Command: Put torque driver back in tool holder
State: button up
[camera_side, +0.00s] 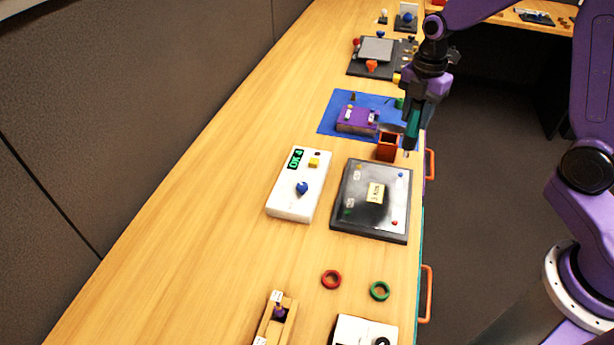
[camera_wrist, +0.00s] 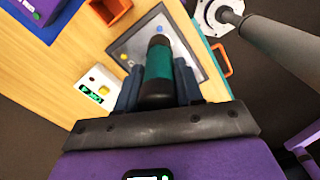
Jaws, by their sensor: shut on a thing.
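The torque driver (camera_side: 412,129), with a teal grip, hangs roughly upright from my gripper (camera_side: 419,104) in the side view. In the wrist view, my gripper (camera_wrist: 158,92) is shut on the driver (camera_wrist: 158,65), with a dark finger on each side of its teal and black handle. The tool holder (camera_side: 388,152) looks like an open-topped orange-brown box at the blue mat's near edge. It also shows at the top of the wrist view (camera_wrist: 122,6). The driver is above and slightly right of the holder in the side view, apart from it. Its tip is hard to make out.
A purple block (camera_side: 356,120) sits on the blue mat (camera_side: 331,118) behind the holder. A dark panel (camera_side: 372,222) and a white box with a blue ball (camera_side: 287,207) lie nearer. Red (camera_side: 331,279) and green rings (camera_side: 380,291) lie in front. Orange handles (camera_side: 427,290) project from the table's right edge.

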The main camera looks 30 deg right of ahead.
jog(key=shift+w, duration=0.1)
jog(key=w+d+r, duration=0.2)
jog(key=w+d, duration=0.1)
jog(key=w, duration=0.7)
notch_tip(320, 180, down, 10)
jog(key=shift+d, duration=0.25)
jog(key=shift+s+f, duration=0.1)
jog(key=o, duration=1)
jog(key=shift+o, duration=0.2)
